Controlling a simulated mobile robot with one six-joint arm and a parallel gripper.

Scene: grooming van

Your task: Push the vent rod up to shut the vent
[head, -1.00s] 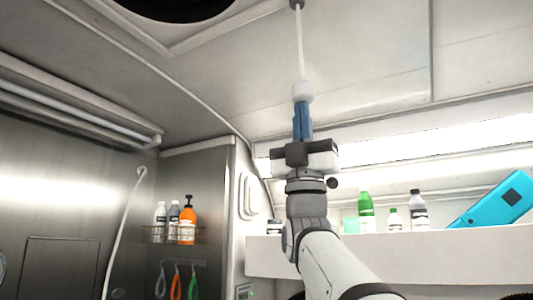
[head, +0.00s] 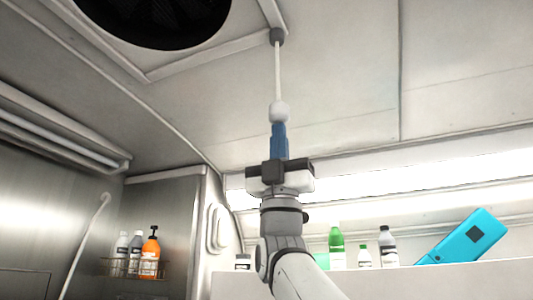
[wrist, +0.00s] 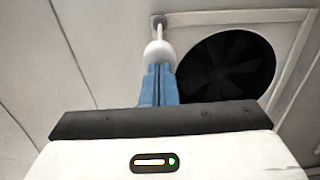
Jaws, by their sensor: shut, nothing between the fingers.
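The vent rod (head: 277,75) is a thin white rod that hangs from a grey mount (head: 276,36) on the ceiling beside the vent. A white knob (head: 279,111) forms its lower end. My gripper (head: 279,128) points up with its blue fingers shut, right under the knob. The fingertips appear to touch the knob from below, not around it. In the wrist view the knob (wrist: 159,54) sits just above the fingertips and hides most of the rod. The round dark vent (head: 155,15) is in the ceiling at upper left; it also shows in the wrist view (wrist: 226,66).
A shelf (head: 400,280) at right holds several bottles and a tilted blue box (head: 465,240). A wire rack (head: 133,267) with bottles hangs on the left wall. A light bar (head: 60,110) runs along the left. The space around the rod is free.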

